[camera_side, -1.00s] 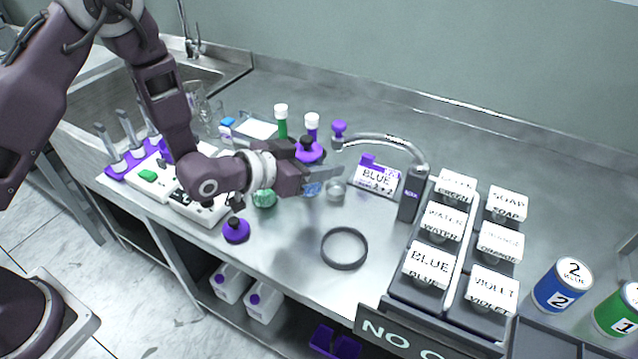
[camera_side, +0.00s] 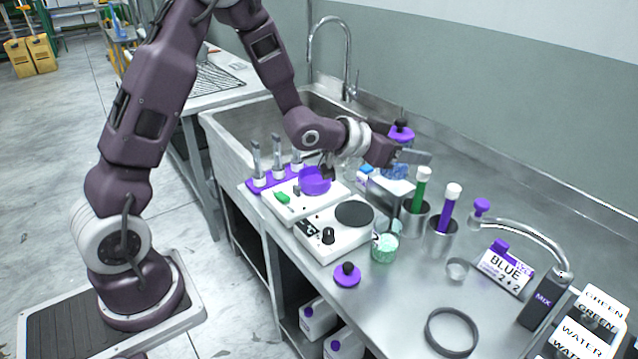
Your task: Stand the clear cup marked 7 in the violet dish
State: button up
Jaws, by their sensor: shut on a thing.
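My gripper (camera_side: 420,157) is shut around a clear cup with blue contents (camera_side: 393,174) and a violet, black-knobbed lid (camera_side: 400,132) above the fingers. It is raised over the back of the counter. Any mark on this cup is hidden or too small to read. Another clear cup, with teal granules (camera_side: 384,248), stands by the hotplate; its small label is not clearly legible. A violet dish-like round thing (camera_side: 313,182) sits at the white device on the left, partly behind my wrist.
A white hotplate (camera_side: 335,238) stands in front of my gripper. A green-filled tube (camera_side: 419,190) and a violet-filled tube (camera_side: 446,207) stand to its right. A loose violet lid (camera_side: 347,275), an empty clear cup (camera_side: 457,269) and a black ring (camera_side: 451,331) lie forward. The sink (camera_side: 250,120) is behind left.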

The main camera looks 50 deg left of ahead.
jog(key=a+f+n+y, duration=0.1)
jog(key=a+n+y, duration=0.1)
jog(key=a, duration=1)
jog(key=n+y, duration=0.1)
jog(key=y, duration=0.1)
send_over(315, 179)
jog(key=w, duration=0.2)
jog(key=f, duration=0.7)
jog(key=d+f, duration=0.1)
jog(key=f, duration=0.3)
jog(key=shift+f+h, duration=0.15)
jog(key=shift+h, duration=0.15)
jog(key=o, duration=1.6)
